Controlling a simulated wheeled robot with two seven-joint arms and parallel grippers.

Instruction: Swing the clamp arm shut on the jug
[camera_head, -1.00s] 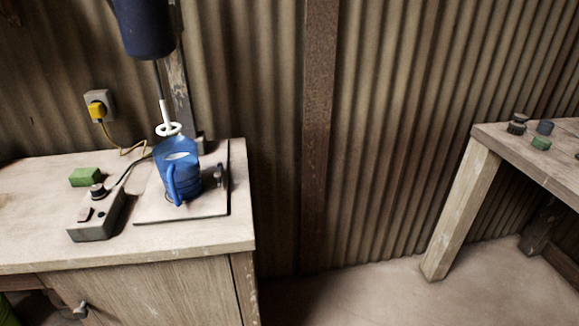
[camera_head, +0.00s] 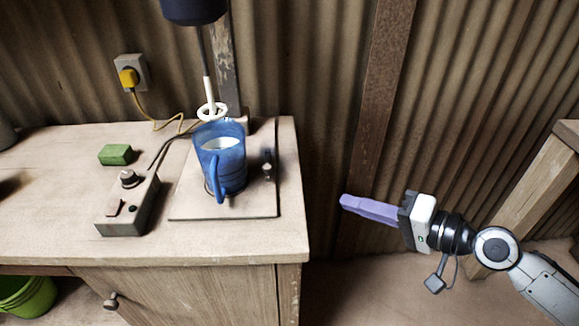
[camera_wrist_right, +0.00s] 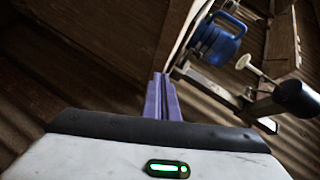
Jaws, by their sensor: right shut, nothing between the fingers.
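The blue jug (camera_head: 222,165), with pale contents, stands upright on a thin base plate (camera_head: 190,204) on the workbench. It also shows in the right wrist view (camera_wrist_right: 215,42). A small dark upright part with a knob (camera_head: 267,169) stands on the plate just right of the jug, apart from it; it looks like the clamp, but its arm is hard to make out. My right gripper (camera_head: 345,202), with purple fingers, is shut and empty, beyond the bench's right edge and well apart from the jug. Its fingers (camera_wrist_right: 162,96) show together in the right wrist view. My left gripper is out of view.
A control box (camera_head: 127,203) with a knob and a green block (camera_head: 116,154) sit left of the plate. The bench's right edge (camera_head: 300,190) lies between jug and gripper.

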